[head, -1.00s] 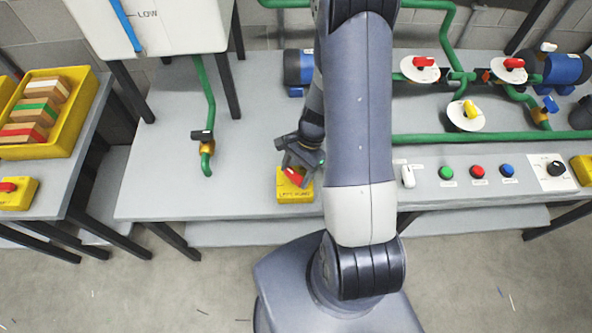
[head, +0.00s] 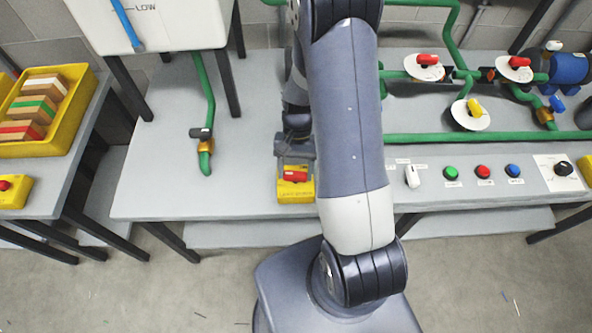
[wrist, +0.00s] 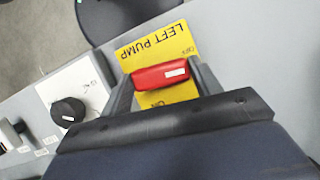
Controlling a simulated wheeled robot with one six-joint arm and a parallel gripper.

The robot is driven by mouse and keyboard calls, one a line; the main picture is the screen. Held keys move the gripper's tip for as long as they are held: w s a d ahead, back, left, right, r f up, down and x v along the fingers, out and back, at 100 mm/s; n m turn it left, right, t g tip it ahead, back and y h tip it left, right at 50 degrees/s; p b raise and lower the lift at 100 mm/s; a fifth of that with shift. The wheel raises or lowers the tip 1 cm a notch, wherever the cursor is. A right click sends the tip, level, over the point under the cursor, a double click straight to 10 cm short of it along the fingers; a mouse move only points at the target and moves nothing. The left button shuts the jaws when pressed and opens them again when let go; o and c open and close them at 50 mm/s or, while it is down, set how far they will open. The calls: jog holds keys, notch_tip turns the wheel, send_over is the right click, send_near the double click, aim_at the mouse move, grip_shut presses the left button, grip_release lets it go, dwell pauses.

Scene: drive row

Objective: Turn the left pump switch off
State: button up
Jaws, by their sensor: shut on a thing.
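The left pump switch is a yellow box (head: 296,193) at the front edge of the grey bench, with a red handle (head: 293,176) on top. In the wrist view the yellow face (wrist: 150,45) reads LEFT PUMP, upside down; its smaller marks are too blurred to read surely. The red handle (wrist: 160,75) lies nearly level across the picture there, as in the head view. My gripper (wrist: 163,80) is shut on the handle, one finger at each end. In the head view my gripper (head: 294,168) is at the switch, partly behind the handle.
To the right are a white lever (head: 412,176), green, red and blue buttons, and a black knob (head: 564,168). A green pipe (head: 205,145) with a dark-handled valve stands to the left. Bench between pipe and switch is clear.

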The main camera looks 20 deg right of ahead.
jog(key=shift+n+h, duration=0.3)
jog(key=shift+n, duration=0.4)
jog(key=o, duration=1)
jog(key=v, duration=1.1)
jog(key=shift+w+a+f+b, duration=0.1)
jog(key=shift+b, duration=0.3)
